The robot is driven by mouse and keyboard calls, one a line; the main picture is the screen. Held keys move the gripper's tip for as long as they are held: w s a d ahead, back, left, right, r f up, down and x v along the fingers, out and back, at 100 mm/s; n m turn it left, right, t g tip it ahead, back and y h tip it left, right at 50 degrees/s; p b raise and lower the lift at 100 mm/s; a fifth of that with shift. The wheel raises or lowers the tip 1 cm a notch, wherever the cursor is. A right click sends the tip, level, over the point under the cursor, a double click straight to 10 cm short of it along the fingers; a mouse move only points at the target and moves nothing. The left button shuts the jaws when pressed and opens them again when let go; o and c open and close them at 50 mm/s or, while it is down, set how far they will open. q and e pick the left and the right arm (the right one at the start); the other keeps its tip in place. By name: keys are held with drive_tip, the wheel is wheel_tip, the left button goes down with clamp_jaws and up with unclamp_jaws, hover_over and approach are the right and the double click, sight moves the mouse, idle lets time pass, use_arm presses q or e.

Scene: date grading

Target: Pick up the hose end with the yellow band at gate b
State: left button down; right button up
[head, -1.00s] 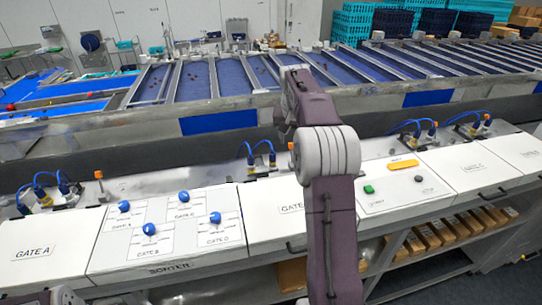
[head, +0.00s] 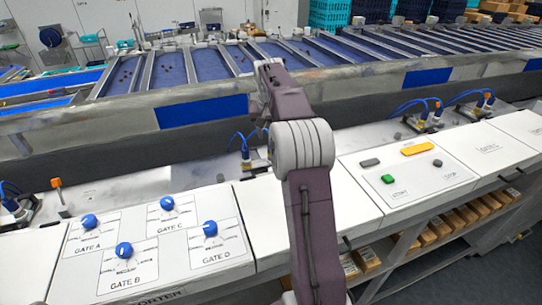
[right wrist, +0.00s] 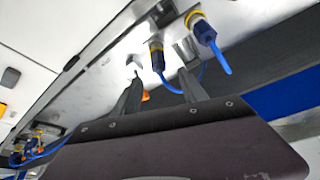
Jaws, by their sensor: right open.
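In the right wrist view, a dark blue hose end with a yellow band (right wrist: 157,58) shows between the fingers of my right gripper (right wrist: 157,58). The gripper is open, and I cannot tell whether a finger touches it. A second blue hose end (right wrist: 207,33) with a yellow and white collar is just right of the right finger. In the head view, blue hoses (head: 238,140) rise at the back edge behind a white cover, left of my right arm. The arm hides the fingers and part of the connectors there. My left gripper is not in view.
The sorter panel (head: 75,268) with several blue knobs is at the left. A button panel (head: 410,185) is right of my arm. Other hose connectors stand at the far left (head: 14,208) and far right (head: 432,112). The grading line's wall (head: 350,97) runs behind.

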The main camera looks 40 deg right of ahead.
drive_tip(key=x, duration=0.1)
drive_tip(key=p+x, duration=0.1)
drive_tip(key=x, duration=0.1)
drive_tip(key=shift+w+f, duration=0.1)
drive_tip(key=shift+w, duration=0.2)
drive_tip(key=shift+s+d+f, duration=0.15)
drive_tip(key=shift+s+f, duration=0.05)
drive_tip(key=shift+s, duration=0.15)
drive_tip(key=p+x, duration=0.1)
drive_tip(key=x, duration=0.2)
drive_tip(key=p+x, duration=0.1)
drive_tip(key=x, duration=0.1)
drive_tip(key=shift+a+f+p, duration=0.15)
drive_tip(key=shift+a+p, duration=0.1)
drive_tip(key=shift+p, duration=0.05)
drive_tip(key=shift+w+d+f, duration=0.1)
drive_tip(key=shift+f, duration=0.1)
drive_tip(key=shift+c, duration=0.5)
drive_tip(key=shift+s+r, duration=0.1)
drive_tip(key=shift+s, duration=0.1)
drive_tip(key=c, duration=0.5)
clamp_jaws()
